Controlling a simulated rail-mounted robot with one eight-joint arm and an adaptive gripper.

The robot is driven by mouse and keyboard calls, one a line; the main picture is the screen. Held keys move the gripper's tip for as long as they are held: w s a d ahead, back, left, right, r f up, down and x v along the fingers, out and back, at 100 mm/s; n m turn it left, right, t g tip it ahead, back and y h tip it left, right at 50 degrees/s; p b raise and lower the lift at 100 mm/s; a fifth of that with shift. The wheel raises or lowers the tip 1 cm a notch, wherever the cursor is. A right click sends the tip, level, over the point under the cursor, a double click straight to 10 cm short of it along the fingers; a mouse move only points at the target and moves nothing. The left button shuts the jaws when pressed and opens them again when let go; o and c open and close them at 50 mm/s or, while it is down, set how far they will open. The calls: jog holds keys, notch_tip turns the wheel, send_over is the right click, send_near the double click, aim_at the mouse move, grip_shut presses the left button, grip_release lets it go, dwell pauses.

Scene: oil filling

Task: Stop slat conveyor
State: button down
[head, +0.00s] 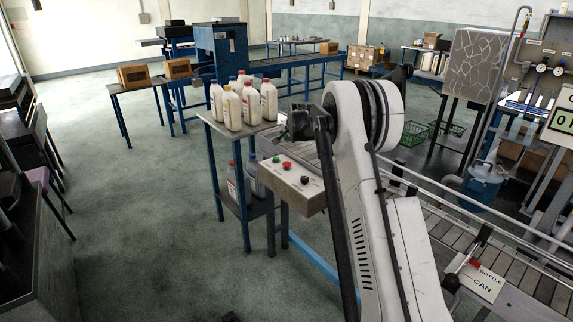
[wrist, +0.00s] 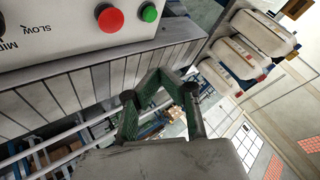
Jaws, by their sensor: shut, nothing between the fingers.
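A control box (head: 297,192) with a red button (head: 287,165), a green button (head: 276,159) and a black knob (head: 305,180) stands at the end of the slat conveyor (head: 533,284). In the wrist view, the red button (wrist: 110,19) and green button (wrist: 149,12) sit on the box's pale face near the top, with "SLOW" lettering to their left. The conveyor's grey slats (wrist: 60,96) run below the box. My gripper (wrist: 165,78) is shut and empty, below and right of the buttons in the picture, apart from them. My arm hides part of the conveyor in the head view.
Several white bottles (head: 241,102) stand on a blue-legged table (head: 207,118) left of the box; some also show in the wrist view (wrist: 264,31). Metal rails (head: 405,183) edge the conveyor.

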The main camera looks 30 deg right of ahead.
aim_at(287, 164)
notch_tip(287, 164, down, 8)
jog(key=b, duration=0.3)
jog(key=shift+r, duration=0.1)
jog(key=shift+f+b, duration=0.4)
jog(key=shift+f, duration=0.05)
jog(key=shift+f, duration=0.1)
dwell(1.1)
jog(key=shift+f+b, duration=0.35)
jog(key=shift+b, duration=0.15)
jog(key=shift+f+b, duration=0.4)
jog(key=shift+f, duration=0.05)
dwell(0.7)
dwell(0.3)
jog(key=shift+r, duration=0.95)
jog(key=shift+r+p, duration=1.05)
jog(key=shift+r, duration=1.4)
